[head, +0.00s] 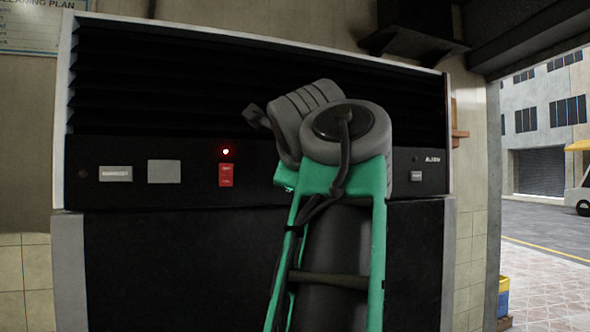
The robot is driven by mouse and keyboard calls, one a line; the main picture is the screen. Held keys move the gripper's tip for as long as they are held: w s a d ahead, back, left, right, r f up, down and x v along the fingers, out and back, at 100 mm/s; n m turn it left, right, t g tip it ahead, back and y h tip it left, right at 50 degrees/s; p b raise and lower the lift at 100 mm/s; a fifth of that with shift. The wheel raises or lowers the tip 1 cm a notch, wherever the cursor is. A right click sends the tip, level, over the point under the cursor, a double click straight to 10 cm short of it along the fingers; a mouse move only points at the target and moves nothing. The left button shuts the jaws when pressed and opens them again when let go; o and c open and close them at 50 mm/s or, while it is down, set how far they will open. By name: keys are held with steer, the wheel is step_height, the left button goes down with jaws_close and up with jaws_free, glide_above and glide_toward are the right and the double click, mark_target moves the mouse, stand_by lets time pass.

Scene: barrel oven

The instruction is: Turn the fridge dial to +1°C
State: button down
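The fridge (190,255) stands straight ahead in the head view. It has a black front with a louvred upper part and a control panel (125,192) across its middle. The panel carries a lit red light (225,152), a red switch (225,175), and light grey plates at its left. I see no dial; my green and grey arm covers the panel right of centre, and what lies behind it is hidden. My gripper does not show; only the arm's links, joints and cables are visible in front of the fridge.
A dark bracket or shelf (415,42) juts from the wall above the fridge's right side. A wide opening at the right leads to a paved street (550,285) with a pale vehicle. Blue and yellow crates (503,298) stand by the opening's edge.

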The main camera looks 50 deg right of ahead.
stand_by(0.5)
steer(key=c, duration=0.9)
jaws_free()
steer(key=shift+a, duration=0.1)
